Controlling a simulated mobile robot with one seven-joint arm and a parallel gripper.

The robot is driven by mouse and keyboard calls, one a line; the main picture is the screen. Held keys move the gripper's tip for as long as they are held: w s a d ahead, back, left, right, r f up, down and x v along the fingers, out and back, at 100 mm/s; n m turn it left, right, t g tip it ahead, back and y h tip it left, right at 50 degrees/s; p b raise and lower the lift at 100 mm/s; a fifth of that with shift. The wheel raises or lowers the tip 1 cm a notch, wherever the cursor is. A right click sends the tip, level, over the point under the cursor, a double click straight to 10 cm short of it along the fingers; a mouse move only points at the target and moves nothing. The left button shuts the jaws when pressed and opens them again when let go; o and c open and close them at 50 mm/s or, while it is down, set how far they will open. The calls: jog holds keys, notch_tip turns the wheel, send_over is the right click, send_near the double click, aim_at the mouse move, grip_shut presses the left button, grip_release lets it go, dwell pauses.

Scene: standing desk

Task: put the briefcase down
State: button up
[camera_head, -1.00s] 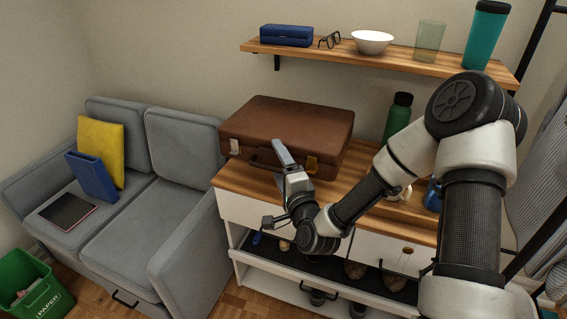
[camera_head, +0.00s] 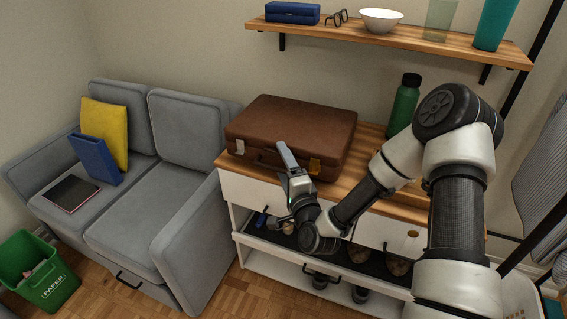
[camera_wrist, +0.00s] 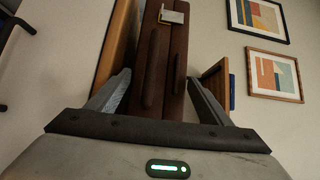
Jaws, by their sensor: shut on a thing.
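The brown briefcase (camera_head: 290,130) lies flat at the left end of the wooden top (camera_head: 352,188) of a white cabinet, its handle side facing me. I cannot tell whether it bears fully on the wood or hangs slightly above it. My gripper (camera_head: 287,162) is at the front side of the case and is shut on it. In the wrist view, the fingers of my gripper (camera_wrist: 158,95) stand on both sides of the briefcase (camera_wrist: 178,75), with its dark handle (camera_wrist: 149,70) between them. The contact points are partly hidden.
A green bottle (camera_head: 404,105) stands right of the case on the wooden top. Above is a wall shelf (camera_head: 400,40) with a blue case, glasses, a bowl and cups. A grey sofa (camera_head: 160,200) is at the left. An open drawer or shelf holds shoes below.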

jog(key=shift+f+b, duration=0.25)
jog(key=shift+b, duration=0.4)
jog(key=o, duration=1.7)
jog(key=shift+f, duration=0.35)
jog(key=o, duration=0.4)
jog(key=shift+s, duration=0.1)
